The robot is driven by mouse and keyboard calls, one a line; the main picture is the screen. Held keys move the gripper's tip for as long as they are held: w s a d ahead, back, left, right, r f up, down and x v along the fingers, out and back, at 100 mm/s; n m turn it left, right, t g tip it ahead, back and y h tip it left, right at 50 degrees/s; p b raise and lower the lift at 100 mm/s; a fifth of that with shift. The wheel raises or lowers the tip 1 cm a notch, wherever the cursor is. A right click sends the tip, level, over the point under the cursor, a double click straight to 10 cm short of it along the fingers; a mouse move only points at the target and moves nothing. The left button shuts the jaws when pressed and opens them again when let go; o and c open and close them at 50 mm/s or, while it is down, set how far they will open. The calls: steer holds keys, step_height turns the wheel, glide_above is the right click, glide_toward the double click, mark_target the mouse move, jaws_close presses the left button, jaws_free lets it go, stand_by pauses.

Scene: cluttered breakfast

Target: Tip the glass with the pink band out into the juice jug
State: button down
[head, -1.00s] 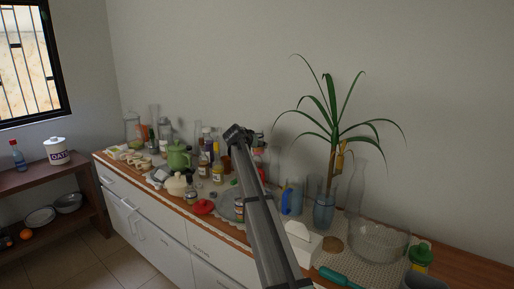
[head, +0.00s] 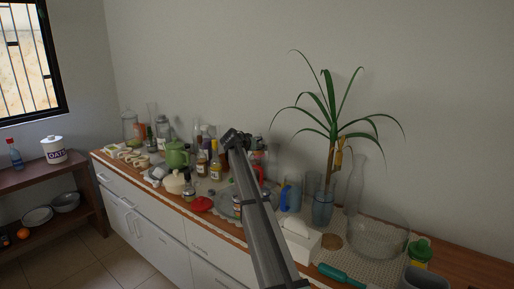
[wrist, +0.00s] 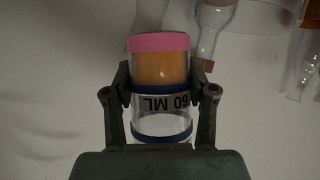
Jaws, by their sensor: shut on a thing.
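My gripper (wrist: 160,103) is shut on the glass with the pink band (wrist: 159,42) in the wrist view. The glass is clear, with blue bands and an upside-down "60 ML" label. Orange contents sit toward its pink-banded end, and the other end looks clear. Its exact tilt is hard to tell. In the head view my arm hides the gripper and the glass. A jug with a blue handle (head: 291,196) stands right of my arm, and a red-handled vessel (head: 260,172) is partly behind the arm. I cannot tell which is the juice jug.
Bottles (head: 215,168), a green teapot (head: 177,155) and a red lid (head: 202,204) crowd the counter left of my arm. A potted plant (head: 323,208), a tissue box (head: 300,240) and a glass bowl (head: 377,240) stand to the right. Clear glassware (wrist: 212,30) shows in the wrist view.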

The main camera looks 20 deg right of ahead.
mark_target(258, 155)
steer(key=shift+f, duration=0.25)
steer(key=shift+s+d+r+n+g+h+p, duration=0.35)
steer(key=shift+d+n+g+h+p, duration=0.1)
steer(key=shift+n+h, duration=0.3)
steer(key=shift+s+d+f+n+g+h+b, duration=0.15)
steer(key=shift+f+n+b, duration=0.15)
steer(key=shift+f, duration=0.35)
steer(key=shift+s+f+n+g+h+b, duration=0.1)
steer(key=shift+f+n+b, duration=0.2)
steer(key=shift+f, duration=0.35)
steer(key=shift+s+d+f+n+h, duration=0.1)
steer(key=shift+d+f+n+h, duration=0.1)
steer(key=shift+f+n+h, duration=0.4)
steer(key=shift+d+r+n+g+h, duration=0.1)
steer(key=shift+n+g+h, duration=0.5)
steer(key=shift+n, duration=0.45)
steer(key=shift+s+r, duration=0.1)
steer(key=shift+s, duration=0.05)
steer(key=shift+f+b, duration=0.35)
steer(key=shift+b, duration=0.25)
steer(key=shift+r+n+h+p, duration=0.3)
steer(key=shift+r+n+h, duration=0.1)
steer(key=shift+n+h, duration=0.1)
